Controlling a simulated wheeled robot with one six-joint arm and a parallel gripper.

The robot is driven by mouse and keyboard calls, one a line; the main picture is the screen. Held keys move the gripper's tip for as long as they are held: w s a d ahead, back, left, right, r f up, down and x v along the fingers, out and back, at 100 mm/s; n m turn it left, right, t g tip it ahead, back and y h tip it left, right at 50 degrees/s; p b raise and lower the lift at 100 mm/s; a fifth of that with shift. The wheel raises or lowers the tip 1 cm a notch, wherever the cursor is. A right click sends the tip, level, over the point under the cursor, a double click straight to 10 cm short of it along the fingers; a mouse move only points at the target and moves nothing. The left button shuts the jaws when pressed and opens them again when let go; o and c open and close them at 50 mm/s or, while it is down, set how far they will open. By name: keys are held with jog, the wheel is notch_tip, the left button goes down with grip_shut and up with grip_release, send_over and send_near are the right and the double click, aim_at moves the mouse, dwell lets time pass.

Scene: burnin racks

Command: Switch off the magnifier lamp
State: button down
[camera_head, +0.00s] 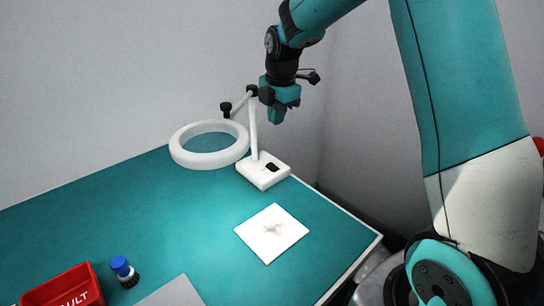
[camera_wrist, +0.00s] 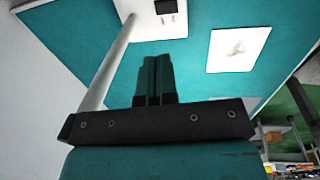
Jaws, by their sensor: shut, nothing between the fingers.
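The magnifier lamp (camera_head: 208,158) stands at the back of the teal bench, with a white ring head, a jointed white arm and a white base (camera_head: 252,173). A black rocker switch (camera_head: 272,167) sits on top of the base. In the wrist view the switch (camera_wrist: 166,7) and part of the base (camera_wrist: 148,22) show at the top edge, and the lamp's post (camera_wrist: 108,65) runs down the left. My gripper (camera_head: 277,118) is shut and empty, above the base and close to the post. Its closed fingers (camera_wrist: 155,75) point toward the base, apart from the switch.
A white square sheet (camera_head: 271,233) with a grey mark lies on the bench, in front of the lamp base. A red bin (camera_head: 70,290), a blue-capped bottle (camera_head: 124,271) and a grey flat item (camera_head: 172,293) are at the front left. The bench edge runs along the right.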

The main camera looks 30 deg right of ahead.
aim_at(272, 163)
jog(key=f, duration=0.4)
jog(key=w+f+p, duration=0.1)
jog(key=f, duration=0.4)
jog(key=f+p, duration=0.1)
jog(key=f, duration=0.3)
jog(key=shift+w+a+f, duration=0.2)
jog(key=shift+w+f, duration=0.1)
jog(key=shift+f, duration=0.1)
